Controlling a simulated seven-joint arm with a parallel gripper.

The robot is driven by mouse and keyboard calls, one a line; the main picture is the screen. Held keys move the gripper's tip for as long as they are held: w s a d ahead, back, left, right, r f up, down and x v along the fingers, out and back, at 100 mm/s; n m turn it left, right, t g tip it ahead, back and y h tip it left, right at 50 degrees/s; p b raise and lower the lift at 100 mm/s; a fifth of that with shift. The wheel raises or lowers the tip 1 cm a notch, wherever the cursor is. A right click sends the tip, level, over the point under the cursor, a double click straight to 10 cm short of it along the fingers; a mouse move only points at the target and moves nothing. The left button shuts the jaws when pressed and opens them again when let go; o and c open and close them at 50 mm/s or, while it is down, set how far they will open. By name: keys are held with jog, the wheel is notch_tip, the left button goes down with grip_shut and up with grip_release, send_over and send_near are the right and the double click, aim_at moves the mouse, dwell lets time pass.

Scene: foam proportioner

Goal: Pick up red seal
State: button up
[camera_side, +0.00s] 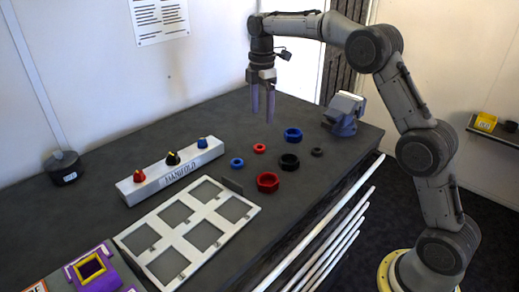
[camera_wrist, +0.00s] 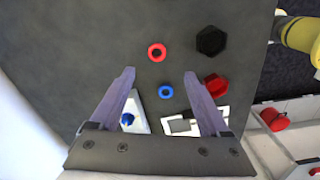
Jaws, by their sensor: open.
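The small red ring, likely the red seal (camera_side: 259,148), lies flat on the dark bench top (camera_side: 100,215). It also shows in the wrist view (camera_wrist: 157,52), near the top centre with a dark hole in its middle. My gripper (camera_side: 263,117) is open and empty, pointing down above the bench. In the side view its fingertips are above the small red ring and apart from it. In the wrist view my gripper's fingers (camera_wrist: 159,75) are spread, with the red ring just above the gap between them in the picture.
Close by lie a small blue ring (camera_side: 237,162), a larger red hexagonal part (camera_side: 268,181), a black part (camera_side: 289,161), a larger blue ring (camera_side: 293,134) and a small black ring (camera_side: 317,152). The manifold block (camera_side: 172,171) with knobs and a white framed tray (camera_side: 155,213) stand left.

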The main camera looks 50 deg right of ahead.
send_over(260, 147)
jog(key=f, duration=0.6)
jog(key=shift+s+d, duration=0.1)
jog(key=shift+s, duration=0.1)
jog(key=shift+w+f, duration=0.2)
jog(key=shift+f, duration=1.15)
jog(key=shift+w+f, duration=0.15)
jog(key=shift+f, duration=1.2)
jog(key=shift+c, duration=0.2)
grip_shut()
